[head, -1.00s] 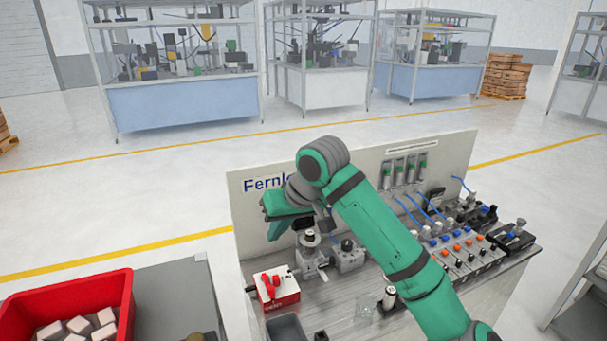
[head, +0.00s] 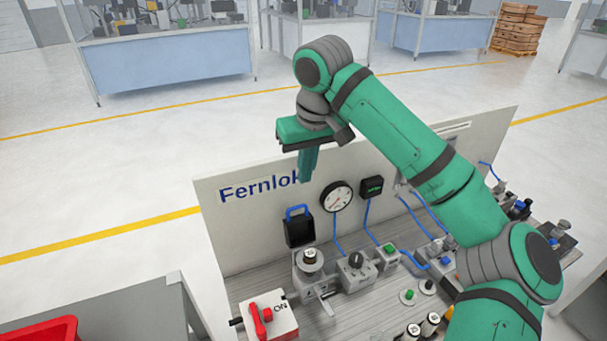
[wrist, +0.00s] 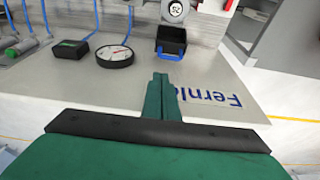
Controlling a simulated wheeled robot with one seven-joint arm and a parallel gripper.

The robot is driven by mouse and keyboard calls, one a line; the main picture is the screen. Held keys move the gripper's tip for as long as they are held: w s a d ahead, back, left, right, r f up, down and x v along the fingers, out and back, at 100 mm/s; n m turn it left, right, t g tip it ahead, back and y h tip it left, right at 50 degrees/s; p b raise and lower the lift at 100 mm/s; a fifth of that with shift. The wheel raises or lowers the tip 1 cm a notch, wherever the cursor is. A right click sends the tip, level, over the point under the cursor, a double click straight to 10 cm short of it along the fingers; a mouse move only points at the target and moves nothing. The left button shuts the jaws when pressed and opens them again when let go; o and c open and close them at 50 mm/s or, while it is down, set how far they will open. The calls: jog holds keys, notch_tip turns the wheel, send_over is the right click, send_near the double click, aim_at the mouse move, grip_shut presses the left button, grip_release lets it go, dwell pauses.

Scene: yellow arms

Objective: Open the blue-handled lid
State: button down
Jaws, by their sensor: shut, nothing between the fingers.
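The blue-handled lid (head: 299,232) is a small black box front with a blue handle on top, on the upright panel below the lettering in the head view. In the wrist view the black box (wrist: 171,38) is just beyond my fingertips, with its blue handle (wrist: 168,56) on the side nearer to them. The lid looks closed in the head view. My gripper (head: 307,178) points down near the panel's top edge, above the lid and apart from it. Its fingers (wrist: 160,78) are together and empty.
A round gauge (head: 337,196) and a dark display box (head: 372,187) are right of the lid on the panel (head: 235,240). Below stand a grey valve unit (head: 311,272) and a box with a red switch (head: 268,318). Blue hoses run to the right.

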jog(key=x, duration=0.9)
jog(key=shift+s, duration=0.1)
